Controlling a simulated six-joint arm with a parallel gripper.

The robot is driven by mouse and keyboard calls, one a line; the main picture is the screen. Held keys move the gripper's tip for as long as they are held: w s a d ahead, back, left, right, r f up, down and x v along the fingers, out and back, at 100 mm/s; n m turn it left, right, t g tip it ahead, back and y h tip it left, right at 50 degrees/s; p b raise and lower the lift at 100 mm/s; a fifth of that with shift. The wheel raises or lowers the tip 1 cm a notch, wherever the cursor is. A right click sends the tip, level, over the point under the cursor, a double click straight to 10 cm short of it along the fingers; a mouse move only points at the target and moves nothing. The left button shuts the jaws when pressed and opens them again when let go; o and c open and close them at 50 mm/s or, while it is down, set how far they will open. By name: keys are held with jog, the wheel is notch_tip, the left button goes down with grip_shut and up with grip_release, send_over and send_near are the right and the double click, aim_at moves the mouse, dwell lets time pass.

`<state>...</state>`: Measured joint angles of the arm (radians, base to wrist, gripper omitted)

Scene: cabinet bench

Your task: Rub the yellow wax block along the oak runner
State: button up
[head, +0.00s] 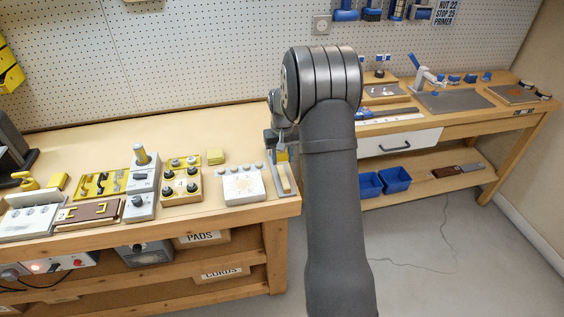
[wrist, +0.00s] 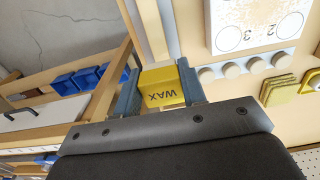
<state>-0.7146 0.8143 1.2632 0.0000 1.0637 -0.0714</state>
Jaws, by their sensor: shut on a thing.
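My gripper (wrist: 160,88) is shut on the yellow wax block (wrist: 163,84), marked "WAX", with one finger on each side of it. In the head view the block (head: 281,157) shows small and partly hidden beside my arm. The pale oak runner (head: 284,180) lies at the right end of the near bench, running front to back. In the wrist view the runner (wrist: 149,32) extends out from under the block's far end. The block is over the runner; I cannot tell whether they touch.
A white panel with several round knobs (head: 243,186) sits just left of the runner. Yellow pads (head: 216,156) lie behind it. A knobbed box (head: 181,186) stands further left. The bench edge is close on the right, with blue bins (head: 396,179) on a low shelf beyond.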

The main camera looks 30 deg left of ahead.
jog(key=shift+r, duration=1.9)
